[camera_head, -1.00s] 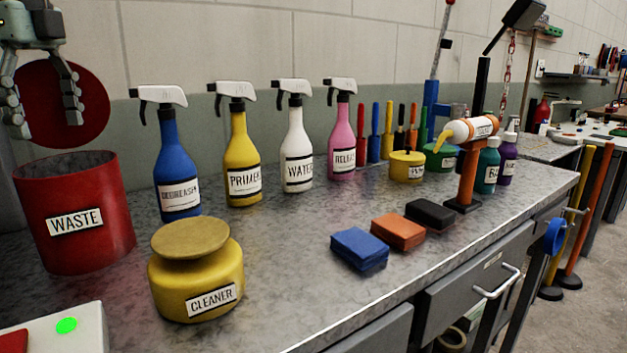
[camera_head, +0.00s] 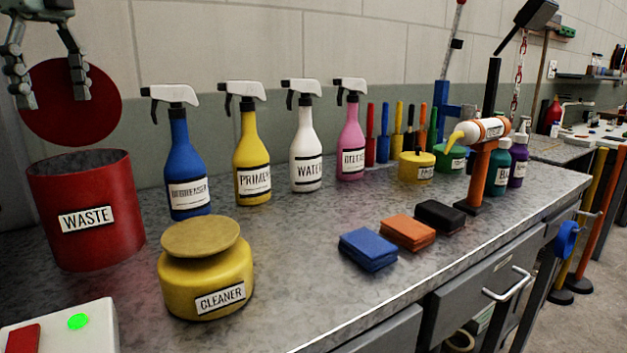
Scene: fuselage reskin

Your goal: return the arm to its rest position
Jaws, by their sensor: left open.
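My left gripper (camera_head: 52,92) shows at the top left corner, fingers pointing down and spread apart, with nothing between them. The gripper is clear of the bin. Most of my left arm is cut off by the top edge. My right gripper is not in view.
On the grey bench (camera_head: 300,270) stand a yellow cleaner pot (camera_head: 205,275), a blue spray bottle (camera_head: 187,165), other spray bottles, and blue (camera_head: 368,250), orange (camera_head: 408,232) and black (camera_head: 440,215) pads. An orange stand (camera_head: 482,180) holds a white cartridge (camera_head: 482,130).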

